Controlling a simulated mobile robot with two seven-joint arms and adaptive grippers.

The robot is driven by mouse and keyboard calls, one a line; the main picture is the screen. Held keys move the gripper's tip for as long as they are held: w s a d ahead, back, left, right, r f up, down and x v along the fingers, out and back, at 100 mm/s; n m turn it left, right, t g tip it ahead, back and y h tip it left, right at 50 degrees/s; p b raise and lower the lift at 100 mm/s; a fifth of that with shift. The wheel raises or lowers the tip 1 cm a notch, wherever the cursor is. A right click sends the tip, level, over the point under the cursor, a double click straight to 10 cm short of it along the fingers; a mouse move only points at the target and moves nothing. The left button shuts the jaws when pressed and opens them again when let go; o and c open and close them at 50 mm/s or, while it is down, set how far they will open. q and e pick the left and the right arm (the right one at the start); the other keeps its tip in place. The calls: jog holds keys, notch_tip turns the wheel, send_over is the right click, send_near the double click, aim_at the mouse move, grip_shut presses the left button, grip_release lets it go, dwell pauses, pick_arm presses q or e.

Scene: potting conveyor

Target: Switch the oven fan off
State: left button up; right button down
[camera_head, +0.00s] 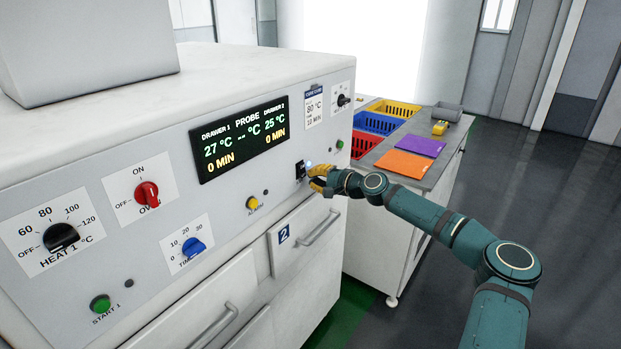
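The oven is a white cabinet whose sloped front panel (232,222) carries knobs, buttons and a display. A small black switch (300,170) sits on the panel's right part, with a small pale lit lamp (308,163) beside it. Its label is not readable, so I cannot tell for sure that it is the fan's. My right gripper (319,178), with yellow fingers, is just right of this switch, close to the panel. I cannot tell whether it touches the switch, or how far the fingers are apart. My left gripper is out of view.
Drawer handles (320,227) stick out below. A side table (442,168) holds colored baskets.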

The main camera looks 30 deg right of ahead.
jog(key=shift+x, duration=0.9)
jog(key=b, duration=0.2)
jog(key=t+b, duration=0.1)
jog(key=b, duration=0.1)
jog(key=shift+w+a+f+b, duration=0.15)
jog(key=shift+w+f+b, duration=0.2)
jog(key=shift+f+b, duration=0.05)
jog(key=shift+w+r+t+b, duration=0.15)
jog(key=shift+t+b, duration=0.15)
jog(key=shift+b, duration=0.4)
jog(key=shift+a+r, duration=0.1)
